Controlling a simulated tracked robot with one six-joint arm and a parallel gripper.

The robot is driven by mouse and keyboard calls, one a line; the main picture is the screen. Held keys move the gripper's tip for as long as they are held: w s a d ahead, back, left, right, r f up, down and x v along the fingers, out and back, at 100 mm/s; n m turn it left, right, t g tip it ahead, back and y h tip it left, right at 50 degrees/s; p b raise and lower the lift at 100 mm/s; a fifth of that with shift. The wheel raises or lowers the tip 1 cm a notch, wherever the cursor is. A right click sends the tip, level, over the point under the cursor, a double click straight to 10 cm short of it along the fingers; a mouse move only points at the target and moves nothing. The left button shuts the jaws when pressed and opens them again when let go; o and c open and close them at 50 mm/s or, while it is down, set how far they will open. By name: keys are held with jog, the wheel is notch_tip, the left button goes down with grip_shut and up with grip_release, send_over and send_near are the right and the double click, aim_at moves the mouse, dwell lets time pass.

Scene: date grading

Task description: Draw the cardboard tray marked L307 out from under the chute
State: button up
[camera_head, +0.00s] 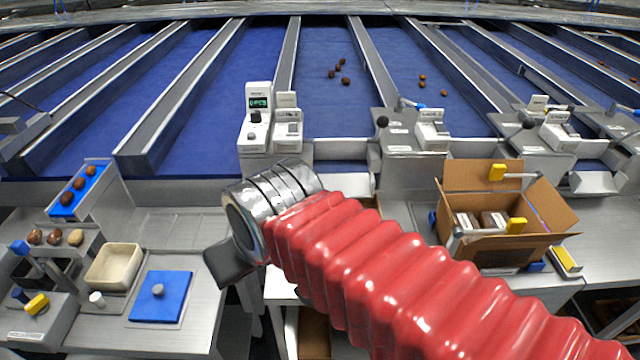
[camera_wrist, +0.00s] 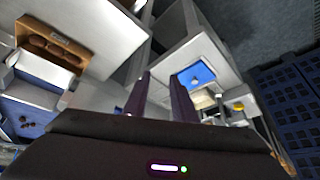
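A brown cardboard tray (camera_wrist: 52,48) with several dark rounded things in it shows at the upper left of the wrist view, beside a blue-and-white surface. I cannot read any mark on it, so I cannot tell whether it is L307. A brown patch (camera_head: 314,335) shows low beneath the bench in the head view, mostly hidden by my red-sleeved arm. My gripper (camera_wrist: 162,88) has its two dark fingers apart with nothing between them. It is clear of the tray. In the head view only a dark part of it shows, left of the metal wrist.
An open cardboard carton (camera_head: 488,256) stands on the right bench. A blue mat with a knob (camera_head: 160,297) and a cream bin (camera_head: 114,266) are on the left bench. Small scales (camera_head: 255,130) and blue sorting lanes (camera_head: 335,105) with a few dates lie behind.

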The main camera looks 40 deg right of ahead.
jog(key=w+d+f+m+g, duration=0.1)
jog(key=w+d+m, duration=0.3)
jog(key=d+m, duration=0.4)
jog(key=w+d+f+m+g, duration=0.2)
jog(key=w+d+m, duration=0.2)
jog(key=d+m, duration=0.5)
jog(key=w+d+f+m+g, duration=0.2)
jog(key=w+d+m, duration=0.2)
jog(key=d+m, duration=0.4)
jog(key=shift+d+g, duration=0.3)
jog(key=shift+w+f, duration=0.1)
jog(key=shift+f, duration=0.05)
notch_tip(320, 180, down, 14)
jog(key=shift+r, duration=0.2)
grip_shut()
